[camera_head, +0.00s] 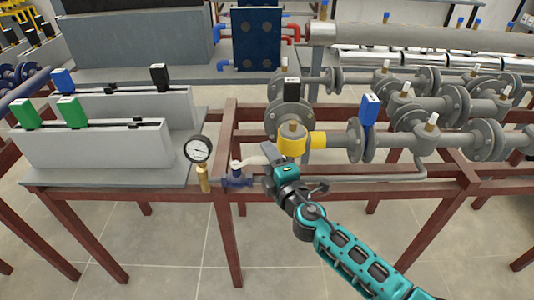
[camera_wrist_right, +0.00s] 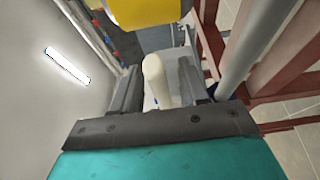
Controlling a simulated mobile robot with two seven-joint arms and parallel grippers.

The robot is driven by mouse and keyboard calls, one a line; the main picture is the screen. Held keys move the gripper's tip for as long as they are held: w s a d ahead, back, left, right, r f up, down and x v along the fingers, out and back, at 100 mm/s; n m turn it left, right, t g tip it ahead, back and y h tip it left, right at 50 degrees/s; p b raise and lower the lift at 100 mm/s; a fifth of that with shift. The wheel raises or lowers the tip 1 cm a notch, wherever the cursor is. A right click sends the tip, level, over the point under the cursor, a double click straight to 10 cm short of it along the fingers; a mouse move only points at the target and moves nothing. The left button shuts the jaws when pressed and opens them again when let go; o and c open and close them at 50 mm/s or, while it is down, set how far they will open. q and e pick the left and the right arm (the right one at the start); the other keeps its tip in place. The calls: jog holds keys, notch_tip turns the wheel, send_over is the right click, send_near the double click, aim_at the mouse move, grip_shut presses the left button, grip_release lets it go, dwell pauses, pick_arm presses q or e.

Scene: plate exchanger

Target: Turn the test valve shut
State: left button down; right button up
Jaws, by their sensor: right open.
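The test valve (camera_head: 238,180) is a small dark blue valve on the red frame, beside a round pressure gauge (camera_head: 198,150). Its cream lever handle (camera_head: 250,161) points right, toward my right gripper (camera_head: 270,158). In the right wrist view the handle (camera_wrist_right: 155,78) stands between the two dark fingers of my right gripper (camera_wrist_right: 158,88). The fingers are open, with a visible gap at the handle's sides. In the head view the gripper partly hides the handle's right end. My left gripper is not in view.
A yellow pipe section (camera_head: 292,143) sits close behind my right gripper and shows large in the right wrist view (camera_wrist_right: 140,12). Grey flanged pipes with a blue-handled valve (camera_head: 369,112) extend right. A grey panel (camera_head: 110,180) with green and blue handles lies left.

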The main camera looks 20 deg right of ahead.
jog(key=shift+w+a, duration=0.1)
jog(key=shift+w, duration=0.55)
jog(key=shift+c, duration=0.2)
grip_shut()
